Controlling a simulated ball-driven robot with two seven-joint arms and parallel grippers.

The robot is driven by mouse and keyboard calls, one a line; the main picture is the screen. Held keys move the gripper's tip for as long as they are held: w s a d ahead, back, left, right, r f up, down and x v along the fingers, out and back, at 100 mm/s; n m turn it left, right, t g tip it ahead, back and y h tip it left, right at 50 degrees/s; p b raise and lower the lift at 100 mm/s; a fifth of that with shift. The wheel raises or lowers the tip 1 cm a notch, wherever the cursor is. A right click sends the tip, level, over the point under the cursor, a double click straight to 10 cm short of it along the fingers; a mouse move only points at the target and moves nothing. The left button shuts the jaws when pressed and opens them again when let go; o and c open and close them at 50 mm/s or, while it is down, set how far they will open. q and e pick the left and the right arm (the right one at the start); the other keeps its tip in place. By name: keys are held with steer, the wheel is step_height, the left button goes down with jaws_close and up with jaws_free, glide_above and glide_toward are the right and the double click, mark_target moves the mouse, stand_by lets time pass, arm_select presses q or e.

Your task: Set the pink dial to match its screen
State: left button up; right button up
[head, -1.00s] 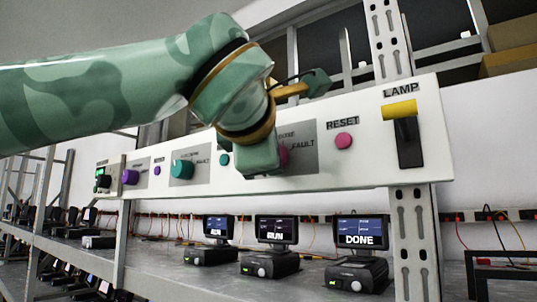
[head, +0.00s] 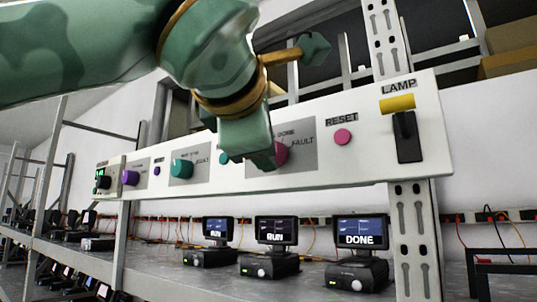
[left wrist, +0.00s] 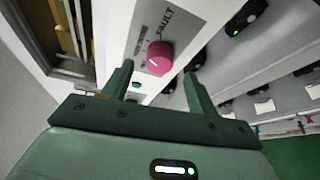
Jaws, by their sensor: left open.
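The pink dial (head: 281,153) sits on a grey plate on the white panel, partly hidden behind my left gripper in the head view. The word FAULT is printed to its right. In the left wrist view the pink dial (left wrist: 160,57) shows whole, with a pale pointer mark. My left gripper (left wrist: 160,75) is open, its two fingers apart on either side of the dial's line, apparently short of it. Screens stand on the shelf below: the right one (head: 360,229) reads DONE, the middle one (head: 276,230) and the left one (head: 217,228) read RUN. My right gripper is out of view.
On the panel, a pink RESET button (head: 343,136) and a LAMP switch (head: 406,135) with a yellow tab are to the right. A teal dial (head: 181,169) and a purple dial (head: 131,177) are to the left. A metal upright stands behind the panel's right end.

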arm_select(q)
steer(key=b+v, duration=0.1)
steer(key=v, duration=1.1)
steer(key=shift+b, duration=0.4)
steer(key=shift+w, duration=0.1)
